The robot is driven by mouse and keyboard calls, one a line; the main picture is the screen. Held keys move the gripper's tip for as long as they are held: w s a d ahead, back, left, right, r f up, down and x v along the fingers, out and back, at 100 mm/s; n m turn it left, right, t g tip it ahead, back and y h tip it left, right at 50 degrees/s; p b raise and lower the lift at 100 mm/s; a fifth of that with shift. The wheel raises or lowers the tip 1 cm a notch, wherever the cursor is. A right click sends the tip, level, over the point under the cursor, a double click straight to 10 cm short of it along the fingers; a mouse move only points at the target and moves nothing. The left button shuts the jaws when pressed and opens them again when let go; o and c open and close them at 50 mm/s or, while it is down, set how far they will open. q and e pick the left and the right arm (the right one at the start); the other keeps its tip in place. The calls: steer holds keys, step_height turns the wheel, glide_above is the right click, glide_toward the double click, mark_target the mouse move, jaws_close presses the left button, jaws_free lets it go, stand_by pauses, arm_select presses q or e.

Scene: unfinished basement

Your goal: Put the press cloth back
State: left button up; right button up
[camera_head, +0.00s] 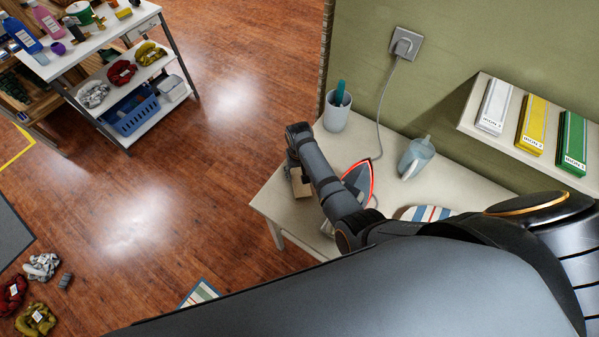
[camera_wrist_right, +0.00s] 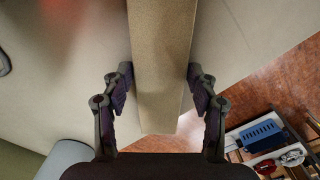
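A cloth with white, blue and green stripes (camera_head: 201,293) lies on the floor at the bottom of the head view, partly cut off by my arm. A rounded striped piece (camera_head: 425,213) lies on the table; I cannot tell which is the press cloth. My right gripper (camera_head: 299,172) is over the table's left end. The block also shows in the head view (camera_head: 301,184), mostly hidden by the gripper. My left gripper is not in view.
On the white table (camera_head: 275,200) stand an iron (camera_head: 358,182) with a cord, a cup (camera_head: 337,112) and a clear jug (camera_head: 416,158). A wall shelf (camera_head: 480,128) holds several boxes. A shelf unit (camera_head: 140,128) stands upper left. Open floor lies between.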

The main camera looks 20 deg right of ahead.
mark_target(299, 175)
steer(key=o, duration=0.3)
steer(key=shift+o, duration=0.2)
steer(key=shift+r, duration=0.35)
step_height(299, 175, up, 7)
steer(key=p, duration=0.7)
steer(key=shift+f+p, duration=0.15)
steer(key=shift+p, duration=0.15)
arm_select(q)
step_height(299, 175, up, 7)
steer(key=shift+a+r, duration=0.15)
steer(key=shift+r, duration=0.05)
arm_select(e)
step_height(299, 175, up, 5)
steer(key=shift+r, duration=0.1)
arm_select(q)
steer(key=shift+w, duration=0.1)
